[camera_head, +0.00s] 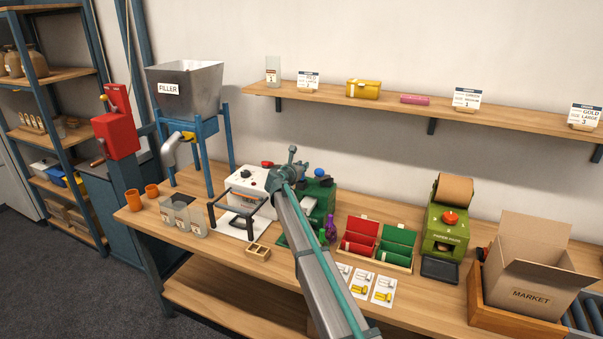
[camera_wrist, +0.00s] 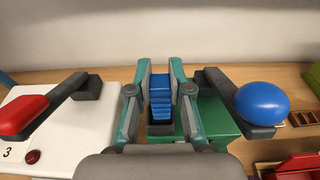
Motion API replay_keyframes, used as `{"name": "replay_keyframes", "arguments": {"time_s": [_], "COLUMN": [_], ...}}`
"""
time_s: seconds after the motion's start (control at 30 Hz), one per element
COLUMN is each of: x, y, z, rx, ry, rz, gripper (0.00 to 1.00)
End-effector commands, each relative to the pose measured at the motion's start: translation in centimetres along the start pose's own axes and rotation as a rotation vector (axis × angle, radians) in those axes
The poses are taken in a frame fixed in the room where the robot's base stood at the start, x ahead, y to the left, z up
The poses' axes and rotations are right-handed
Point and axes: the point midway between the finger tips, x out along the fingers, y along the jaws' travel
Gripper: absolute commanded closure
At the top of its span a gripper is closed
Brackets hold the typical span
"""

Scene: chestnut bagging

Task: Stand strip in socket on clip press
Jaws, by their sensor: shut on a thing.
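My gripper (camera_wrist: 160,82) is shut on a blue ridged strip (camera_wrist: 161,98), which stands upright between the fingers in the wrist view. The strip is over the green clip press (camera_wrist: 215,122), directly above or at a dark socket (camera_wrist: 159,129) in its top. I cannot tell whether its lower end is inside. In the head view my gripper (camera_head: 289,173) is at the left side of the clip press (camera_head: 321,194), and the strip is hidden there. The press's lever with a blue knob (camera_wrist: 262,103) stands to the right of my gripper.
A white sealer (camera_head: 246,186) with a red-knobbed lever (camera_wrist: 24,114) stands left of the press. Purple bottles (camera_head: 331,228) stand just in front of the press. Red and green bins (camera_head: 377,262) lie to the right. The wall behind is bare below the shelf (camera_head: 400,108).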

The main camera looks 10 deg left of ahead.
Motion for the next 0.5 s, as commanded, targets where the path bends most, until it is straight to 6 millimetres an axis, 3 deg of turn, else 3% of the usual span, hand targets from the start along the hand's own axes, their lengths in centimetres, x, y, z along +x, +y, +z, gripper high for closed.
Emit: {"name": "replay_keyframes", "arguments": {"time_s": [0.3, 0.5], "x": [1.0, 1.0], "y": [0.2, 0.2], "z": [-3.2, -3.4], "rx": [-0.002, 0.0], "ry": [0.001, 0.0], "rz": [0.001, 0.001], "gripper": [1.0, 1.0]}}
